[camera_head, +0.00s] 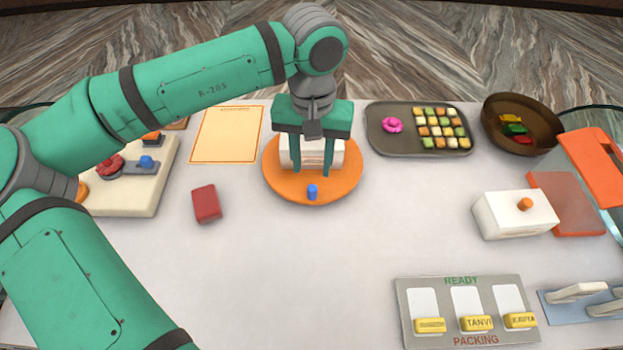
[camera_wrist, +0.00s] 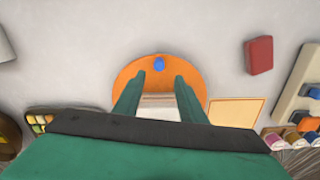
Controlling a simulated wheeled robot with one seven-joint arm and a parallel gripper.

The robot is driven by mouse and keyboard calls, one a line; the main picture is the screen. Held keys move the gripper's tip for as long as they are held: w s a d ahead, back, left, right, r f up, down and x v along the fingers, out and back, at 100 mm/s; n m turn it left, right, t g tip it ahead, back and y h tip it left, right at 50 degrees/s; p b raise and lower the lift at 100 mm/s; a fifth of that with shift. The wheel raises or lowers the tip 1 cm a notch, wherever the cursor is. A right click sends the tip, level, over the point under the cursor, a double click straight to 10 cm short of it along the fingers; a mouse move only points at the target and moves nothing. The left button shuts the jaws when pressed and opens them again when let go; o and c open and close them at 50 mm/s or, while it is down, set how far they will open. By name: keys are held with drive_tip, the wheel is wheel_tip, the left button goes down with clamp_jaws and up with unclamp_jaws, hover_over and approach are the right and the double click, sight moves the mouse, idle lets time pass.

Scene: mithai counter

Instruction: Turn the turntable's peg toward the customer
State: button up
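The orange turntable (camera_head: 275,188) lies on the counter at centre in the head view. Its blue peg (camera_head: 312,192) stands near the rim on the side facing the bottom of the picture. The peg also shows in the wrist view (camera_wrist: 159,64), near the disc's upper edge. A white box (camera_head: 288,158) sits on the turntable, partly hidden by my gripper. My gripper (camera_head: 312,173) is over the turntable, fingers pointing down and spread apart, with the peg in front of them and outside the gap. I cannot tell whether the fingers touch the box.
A red block (camera_head: 206,204) lies left of the turntable. A dark tray of sweets (camera_head: 386,148) and a brown bowl (camera_head: 491,115) are at the back right. A white box with an orange knob (camera_head: 497,217) and a packing board (camera_head: 409,321) lie right. The front-centre counter is clear.

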sight(312, 189)
drive_tip(key=f, duration=0.6)
drive_tip(key=shift+s+f, duration=0.35)
drive_tip(key=shift+f, duration=0.05)
drive_tip(key=shift+w+f, duration=0.1)
drive_tip(key=shift+f, duration=0.55)
drive_tip(key=shift+c, duration=0.6)
clamp_jaws()
